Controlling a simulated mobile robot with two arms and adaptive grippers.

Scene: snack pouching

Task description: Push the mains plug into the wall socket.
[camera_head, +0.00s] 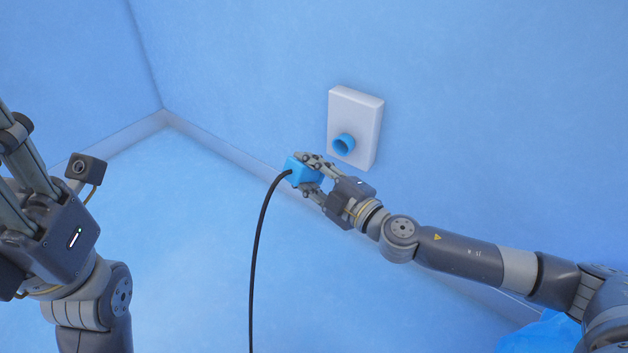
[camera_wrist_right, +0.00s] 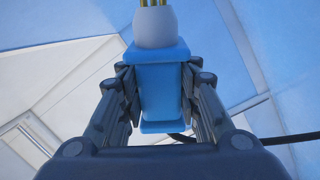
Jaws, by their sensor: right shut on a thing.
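The mains plug (camera_head: 298,173) is a blue block with a black cable hanging from it. My right gripper (camera_head: 314,174) is shut on the plug, just below and left of the socket. In the right wrist view the plug (camera_wrist_right: 163,82) sits between both fingers, its pale round nose and brass pins pointing away from the palm. The wall socket is a white box (camera_head: 362,122) on the wall with a round blue opening (camera_head: 343,145) near its lower left. The plug is apart from the socket. My left gripper is at the left edge; its fingertips are out of frame.
The black cable (camera_head: 256,240) hangs down to the bottom of the head view. Blue walls meet in a corner (camera_head: 162,107) at the left, with a pale skirting strip (camera_head: 225,150) along the floor. The floor (camera_head: 190,240) in the middle is clear. A blue object (camera_head: 545,335) shows at the lower right.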

